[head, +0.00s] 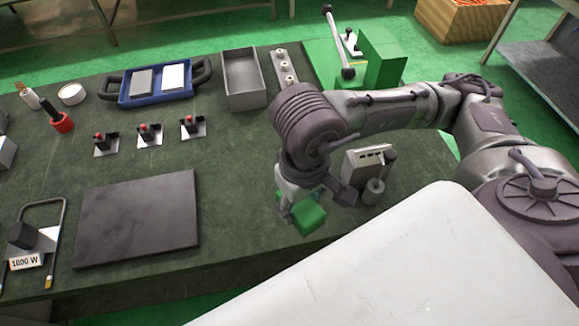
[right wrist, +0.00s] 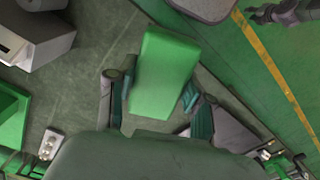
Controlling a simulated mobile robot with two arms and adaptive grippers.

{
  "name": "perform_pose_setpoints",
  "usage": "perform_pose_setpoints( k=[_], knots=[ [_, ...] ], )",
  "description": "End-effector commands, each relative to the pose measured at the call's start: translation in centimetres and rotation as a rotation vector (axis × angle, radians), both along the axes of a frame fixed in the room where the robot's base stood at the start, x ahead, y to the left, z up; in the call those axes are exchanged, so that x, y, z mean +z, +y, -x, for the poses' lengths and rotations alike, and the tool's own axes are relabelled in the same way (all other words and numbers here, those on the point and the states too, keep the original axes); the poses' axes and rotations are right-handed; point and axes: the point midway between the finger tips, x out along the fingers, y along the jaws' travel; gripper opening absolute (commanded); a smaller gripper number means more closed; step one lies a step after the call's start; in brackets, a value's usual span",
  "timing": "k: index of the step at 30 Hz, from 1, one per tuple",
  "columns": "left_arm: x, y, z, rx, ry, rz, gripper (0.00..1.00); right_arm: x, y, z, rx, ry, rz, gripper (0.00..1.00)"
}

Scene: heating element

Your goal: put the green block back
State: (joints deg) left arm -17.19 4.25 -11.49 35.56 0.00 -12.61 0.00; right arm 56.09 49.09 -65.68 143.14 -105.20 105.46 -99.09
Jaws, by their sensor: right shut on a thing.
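The green block (head: 308,215) is in my right gripper (head: 297,202), near the table's front edge. In the right wrist view the block (right wrist: 163,72) sits between the two fingers (right wrist: 155,100), tilted slightly, its far part sticking out beyond them. The gripper is shut on it. I cannot tell how high it is above the table. A green machine (head: 378,58) with a lever stands at the table's far right. My left gripper is not in view.
A dark slab (head: 138,222) lies on the table (head: 235,200) left of my right gripper. A grey box (head: 368,160) with a knobbed lever stands close on its right. An open grey tray (head: 244,80) and a blue tray (head: 125,95) are at the back.

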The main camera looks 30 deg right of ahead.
Motion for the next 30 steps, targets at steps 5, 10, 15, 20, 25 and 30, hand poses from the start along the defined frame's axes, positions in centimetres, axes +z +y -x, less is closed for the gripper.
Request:
perform_pose_setpoints(
  k=[5,10,15,20,25,30],
  knots=[
    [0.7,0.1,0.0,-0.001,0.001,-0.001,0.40,-0.7,0.6,-1.2,-0.001,0.004,-0.002,0.14],
    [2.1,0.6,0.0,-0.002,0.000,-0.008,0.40,-2.9,2.2,-4.6,-0.001,0.005,0.001,0.14],
    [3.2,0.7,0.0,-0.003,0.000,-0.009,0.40,-5.1,3.8,-8.0,-0.001,0.004,-0.001,0.14],
    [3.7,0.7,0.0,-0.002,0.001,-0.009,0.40,-6.5,4.6,-9.9,0.002,0.001,-0.001,0.14],
    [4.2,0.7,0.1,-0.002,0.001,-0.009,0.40,-7.7,4.8,-10.3,0.000,0.004,0.000,0.14],
    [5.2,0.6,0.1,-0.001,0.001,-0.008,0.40,-10.1,4.8,-10.3,0.001,0.004,0.000,0.14]
  ],
)
